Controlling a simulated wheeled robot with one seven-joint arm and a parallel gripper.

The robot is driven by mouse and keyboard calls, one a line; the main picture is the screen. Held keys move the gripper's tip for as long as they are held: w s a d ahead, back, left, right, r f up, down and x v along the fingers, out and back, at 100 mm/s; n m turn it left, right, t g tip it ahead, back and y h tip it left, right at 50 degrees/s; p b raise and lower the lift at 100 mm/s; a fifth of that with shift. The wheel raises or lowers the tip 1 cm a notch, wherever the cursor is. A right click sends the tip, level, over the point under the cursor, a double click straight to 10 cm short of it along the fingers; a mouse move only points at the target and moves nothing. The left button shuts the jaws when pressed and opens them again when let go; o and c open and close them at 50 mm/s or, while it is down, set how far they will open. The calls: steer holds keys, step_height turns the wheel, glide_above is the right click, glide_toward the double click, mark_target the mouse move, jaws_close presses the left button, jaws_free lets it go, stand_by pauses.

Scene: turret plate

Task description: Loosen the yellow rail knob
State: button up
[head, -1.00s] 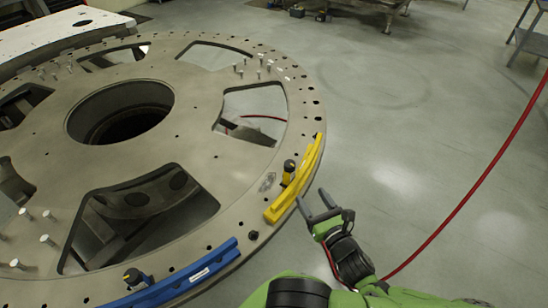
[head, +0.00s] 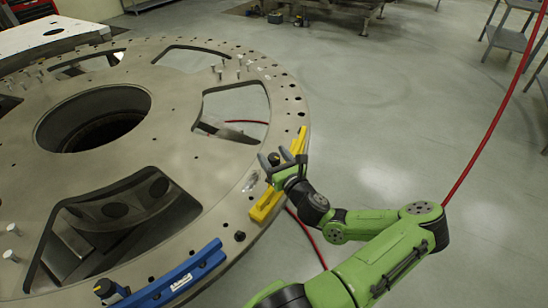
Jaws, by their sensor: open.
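The yellow rail (head: 265,206) lies along the outer edge of the turret plate (head: 180,222). My gripper (head: 275,157) is over the middle of the rail, with its two fingers apart and pointing inward over the plate. The dark top of the yellow rail knob (head: 274,159) shows between or just behind the fingertips. I cannot tell whether the fingers touch it. My gripper and wrist hide the knob's lower part and the middle of the rail.
A blue rail (head: 180,280) with its own black-topped knob (head: 105,288) sits on the rim nearer to me. Several upright pins (head: 240,60) and large cut-outs break up the plate. A red hose (head: 490,130) hangs at the right. The floor right of the plate is open.

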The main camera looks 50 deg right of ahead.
steer(key=shift+c, duration=0.2)
steer(key=c, duration=0.9)
steer(key=shift+r+n+t+y+p, duration=0.25)
steer(key=shift+n+y+p, duration=0.35)
steer(key=shift+p, duration=0.65)
steer(key=shift+f+n+t+y+p, duration=0.25)
steer(key=shift+n+y+p, duration=0.1)
steer(key=shift+y, duration=0.15)
steer(key=o, duration=0.9)
steer(key=shift+o, duration=0.2)
